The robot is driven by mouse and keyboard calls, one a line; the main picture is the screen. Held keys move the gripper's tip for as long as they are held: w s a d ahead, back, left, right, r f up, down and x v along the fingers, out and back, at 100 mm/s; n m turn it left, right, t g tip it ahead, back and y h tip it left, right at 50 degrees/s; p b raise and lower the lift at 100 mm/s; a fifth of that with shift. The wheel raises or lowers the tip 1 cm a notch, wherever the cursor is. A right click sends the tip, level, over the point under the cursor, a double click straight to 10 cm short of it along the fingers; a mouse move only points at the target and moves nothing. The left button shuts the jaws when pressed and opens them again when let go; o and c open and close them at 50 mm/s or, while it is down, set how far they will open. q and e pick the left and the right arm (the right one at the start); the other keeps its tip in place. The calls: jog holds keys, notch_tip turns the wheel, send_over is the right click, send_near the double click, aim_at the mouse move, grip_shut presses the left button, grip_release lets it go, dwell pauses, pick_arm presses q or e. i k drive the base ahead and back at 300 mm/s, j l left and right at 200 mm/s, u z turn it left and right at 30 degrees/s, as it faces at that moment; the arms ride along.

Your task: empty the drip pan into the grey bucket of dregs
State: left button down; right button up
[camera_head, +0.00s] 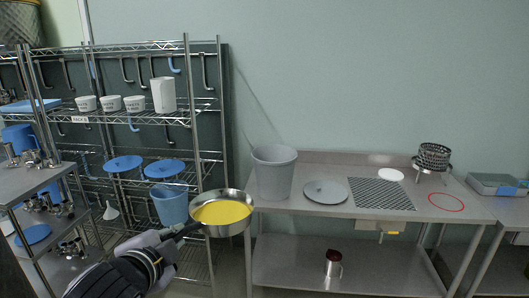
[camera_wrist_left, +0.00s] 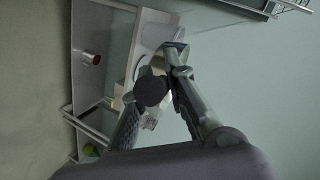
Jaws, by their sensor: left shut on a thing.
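The drip pan (camera_head: 222,229) is a round steel pan with a dark handle, and a yellow layer covers its inside. My left gripper (camera_head: 180,235) is shut on the handle and holds the pan about level in the air, by the left end of the steel table. The grey bucket (camera_head: 273,178) stands upright on the left end of that table. The pan is lower in the picture than the bucket and apart from it. The bucket's contents are hidden. In the left wrist view my fingers (camera_wrist_left: 160,90) close around a dark rounded piece. My right gripper is not in view.
The steel table (camera_head: 340,210) also bears a grey round lid (camera_head: 326,192), a perforated drain area (camera_head: 380,193), a white disc (camera_head: 390,175) and a steel basket (camera_head: 434,157). A wire rack (camera_head: 205,120) stands at the left; a blue bucket (camera_head: 171,205) is near the pan.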

aim_at(274, 164)
jog(key=i+u, duration=0.2)
jog(key=i, duration=0.95)
jog(key=i+j+z, duration=0.2)
jog(key=i+z, duration=0.2)
jog(key=i+j, duration=0.05)
